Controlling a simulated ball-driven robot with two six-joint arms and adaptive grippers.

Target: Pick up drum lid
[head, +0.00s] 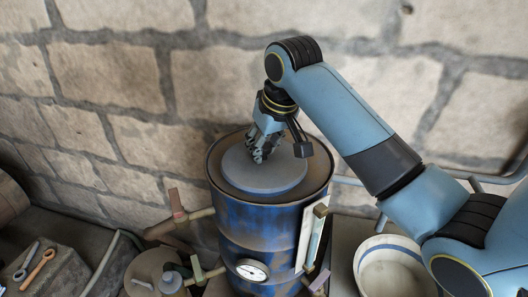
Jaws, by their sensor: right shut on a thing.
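The drum lid (284,178) is a flat grey-blue disc. It lies at the top of a blue, rusty drum (270,220), inside or just above the rim; I cannot tell which. My right gripper (260,155) reaches down onto the left part of the lid and is shut on it. The exact grip point is hidden by the fingers. My left gripper is not in view.
A round gauge (252,270) and several pipe handles stick out of the drum. A white bowl with a blue band (392,247) stands to the right. Wrenches (34,265) lie on a block at the left. A stone wall (110,85) stands close behind.

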